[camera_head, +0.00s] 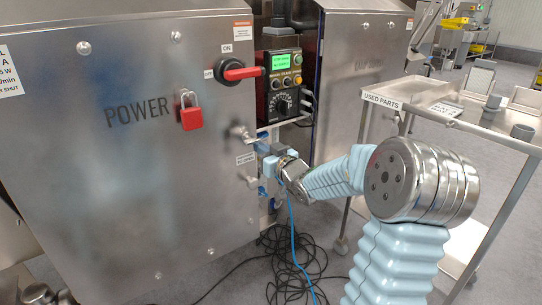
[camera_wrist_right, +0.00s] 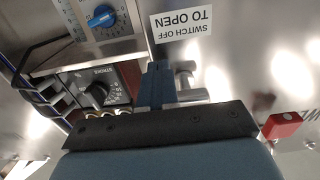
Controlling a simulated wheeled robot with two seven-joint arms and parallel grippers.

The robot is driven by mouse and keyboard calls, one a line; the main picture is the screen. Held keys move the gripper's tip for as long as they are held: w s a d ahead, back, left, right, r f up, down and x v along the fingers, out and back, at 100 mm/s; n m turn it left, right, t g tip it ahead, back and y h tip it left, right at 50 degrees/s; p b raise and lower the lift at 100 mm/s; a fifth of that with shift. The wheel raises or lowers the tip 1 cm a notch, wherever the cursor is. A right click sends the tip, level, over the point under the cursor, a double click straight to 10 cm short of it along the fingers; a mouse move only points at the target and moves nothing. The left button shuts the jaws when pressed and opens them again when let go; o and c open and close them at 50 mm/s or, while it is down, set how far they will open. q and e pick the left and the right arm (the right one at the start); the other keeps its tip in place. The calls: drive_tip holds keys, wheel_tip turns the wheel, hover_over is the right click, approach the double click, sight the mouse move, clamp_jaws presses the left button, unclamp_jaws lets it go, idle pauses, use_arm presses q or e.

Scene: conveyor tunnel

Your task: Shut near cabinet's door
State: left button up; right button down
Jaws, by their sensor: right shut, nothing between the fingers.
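The near cabinet's door (camera_head: 130,190) is a large steel panel marked POWER at the left of the head view. It carries a red rotary switch handle (camera_head: 242,73), a red padlock (camera_head: 190,113) and a metal handle (camera_head: 243,138) by its right edge. I cannot tell how far the door stands from its frame. My right gripper (camera_head: 268,165) is shut and empty beside the door's right edge, just below the handle. In the right wrist view its fingers (camera_wrist_right: 156,86) are together next to the door handle (camera_wrist_right: 187,82); contact is unclear. My left gripper is out of view.
A control box (camera_head: 282,82) with a green display stands right of the door, before the far cabinet (camera_head: 355,80). Black and blue cables (camera_head: 295,265) lie loose on the floor below. A metal cart (camera_head: 470,118) labelled USED PARTS stands at the right, near my arm.

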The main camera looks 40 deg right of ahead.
drive_tip(key=shift+w, duration=0.45)
